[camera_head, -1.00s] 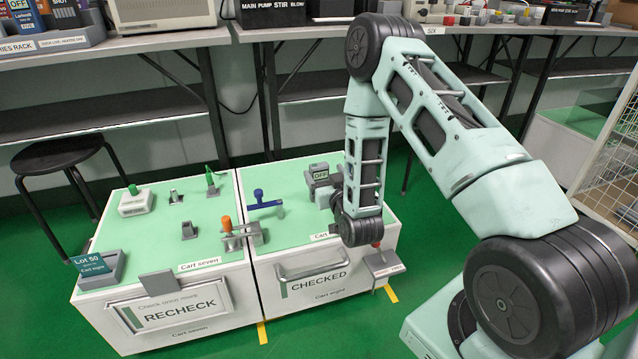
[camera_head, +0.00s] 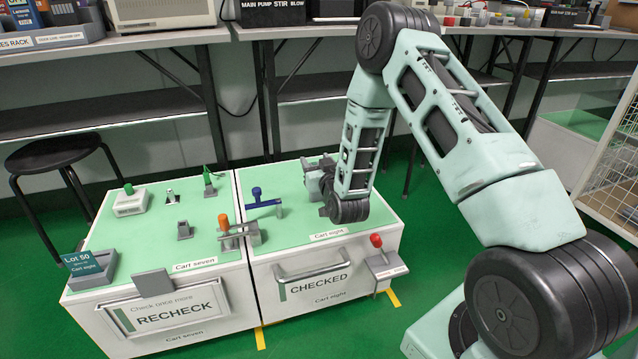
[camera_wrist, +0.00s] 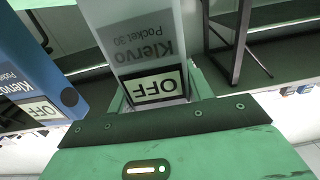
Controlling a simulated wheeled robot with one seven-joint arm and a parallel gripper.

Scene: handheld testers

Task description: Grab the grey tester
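The grey tester (camera_wrist: 150,50), a pale box with an OFF screen and the words Klervo Pocket 30, is right in front of my gripper in the wrist view, upside down in that picture. Light green edges show on both sides of its screen end. My gripper (camera_head: 318,180) is low over the back right of cart eight in the head view. Its fingertips are small and partly hidden there, so I cannot tell whether they are closed on the tester. A blue tester (camera_wrist: 35,80), also marked OFF, stands beside the grey one at the left of the wrist view.
Cart eight's top (camera_head: 292,222) also bears a blue-handled fitting (camera_head: 262,200). A red-knobbed part (camera_head: 376,241) is at its front right. Cart seven (camera_head: 140,237) adjoins on the left with several small fittings. A workbench (camera_head: 130,45) runs behind; a black stool (camera_head: 55,155) stands left.

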